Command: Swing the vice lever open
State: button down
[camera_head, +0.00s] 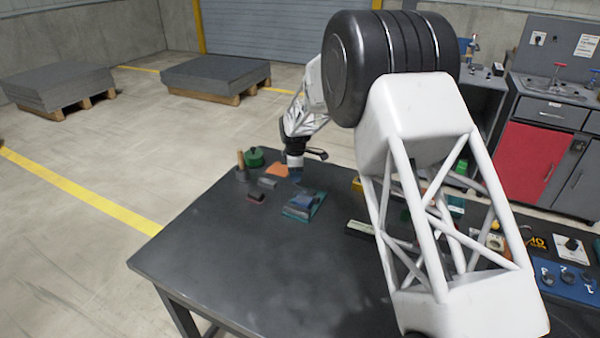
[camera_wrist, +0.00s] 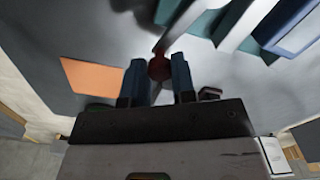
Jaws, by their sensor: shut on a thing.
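The vice (camera_head: 302,207), blue and teal, lies on the dark table; parts of it show at the top right of the wrist view (camera_wrist: 290,28). A lever with a dark red ball knob (camera_wrist: 160,66) shows in the wrist view, its thin bar running up and to the right from the knob. My gripper (camera_wrist: 159,72) has its two blue fingers on either side of the knob, shut on it. In the head view my gripper (camera_head: 296,178) points down just behind the vice; the knob is too small to make out there.
An orange sheet (camera_head: 277,170) lies behind my gripper, with a green round tin (camera_head: 254,158) and a brown-handled tool (camera_head: 241,162) to the left. A small dark red block (camera_head: 256,197) lies left of the vice. The table's front left is clear.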

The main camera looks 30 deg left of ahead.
jog(key=shift+s+a+n, duration=0.15)
jog(key=shift+s+n, duration=1.05)
jog(key=shift+n, duration=0.6)
jog(key=c, duration=0.9)
grip_release()
jog(key=shift+r, duration=3.9)
